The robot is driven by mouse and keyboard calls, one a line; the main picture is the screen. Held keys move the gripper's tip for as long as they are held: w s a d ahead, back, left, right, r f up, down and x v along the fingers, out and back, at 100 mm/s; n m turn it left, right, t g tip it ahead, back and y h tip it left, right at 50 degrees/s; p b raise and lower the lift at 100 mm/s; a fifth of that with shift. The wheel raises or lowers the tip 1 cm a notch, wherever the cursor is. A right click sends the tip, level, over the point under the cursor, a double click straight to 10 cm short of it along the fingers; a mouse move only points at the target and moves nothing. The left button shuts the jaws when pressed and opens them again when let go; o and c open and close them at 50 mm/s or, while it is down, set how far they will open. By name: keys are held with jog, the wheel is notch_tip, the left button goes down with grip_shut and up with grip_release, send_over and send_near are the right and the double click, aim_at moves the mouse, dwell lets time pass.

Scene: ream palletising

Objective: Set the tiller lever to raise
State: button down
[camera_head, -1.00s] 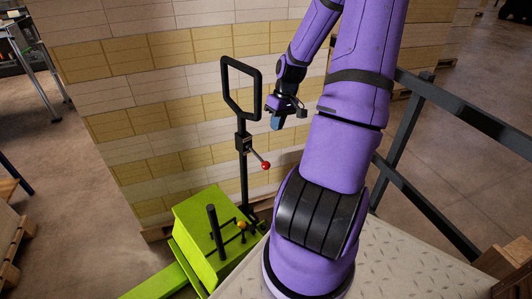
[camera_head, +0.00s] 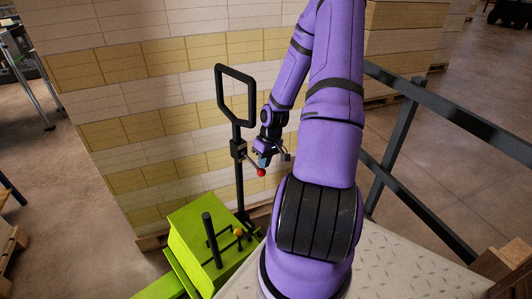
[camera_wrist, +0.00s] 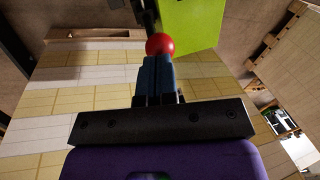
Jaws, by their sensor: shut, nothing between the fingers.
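The tiller (camera_head: 237,140) is a black post with a loop handle, rising from the green pallet truck (camera_head: 205,245). Its lever slants down to the right from a small black box on the post and ends in a red ball knob (camera_head: 261,172). My gripper (camera_head: 264,161) is shut and empty, with its blue fingertips right at the knob. In the wrist view the red knob (camera_wrist: 160,44) sits just beyond the tips of the shut fingers (camera_wrist: 158,68). I cannot tell whether they touch.
A wall of stacked white and yellow reams (camera_head: 160,120) stands close behind the tiller. A dark railing (camera_head: 400,140) runs along the right. A shorter black post (camera_head: 212,240) and an orange knob (camera_head: 238,232) are on the truck's green body.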

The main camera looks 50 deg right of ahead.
jog(key=shift+a+f, duration=0.1)
jog(key=shift+f, duration=0.3)
jog(key=shift+x, duration=0.8)
jog(key=shift+r, duration=0.15)
